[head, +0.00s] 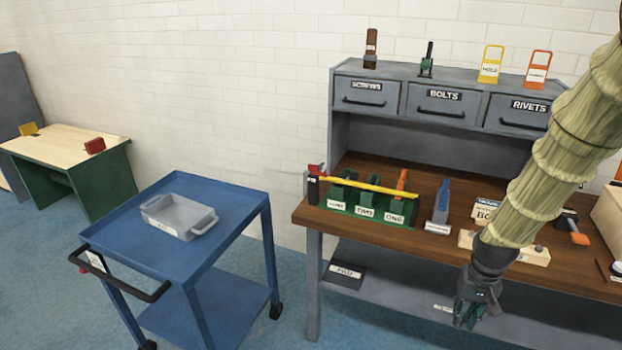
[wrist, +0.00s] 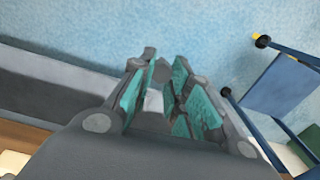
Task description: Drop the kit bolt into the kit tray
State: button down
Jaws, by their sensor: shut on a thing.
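The kit tray (head: 166,227) is a grey, shallow tray with side handles and a white label. It sits on the top of the blue cart (head: 225,187) and looks empty. My gripper (head: 471,316) points down in front of the workbench, well to the right of the tray. In the wrist view, my gripper (wrist: 165,82) is shut on a small grey piece, taken to be the kit bolt (wrist: 160,72), with a pale patch below it. The teal pads hide much of it. The tray does not show in the wrist view.
A gap of blue floor (head: 295,285) separates bench and cart. A green-sided table (head: 75,145) stands at the far left.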

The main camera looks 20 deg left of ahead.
aim_at(172, 212)
jog(key=u, duration=3.55)
jog(key=k, duration=1.05)
jog(key=z, duration=1.65)
jog(key=i, duration=1)
jog(key=u, duration=0.15)
jog(key=k, duration=0.4)
jog(key=u, duration=0.15)
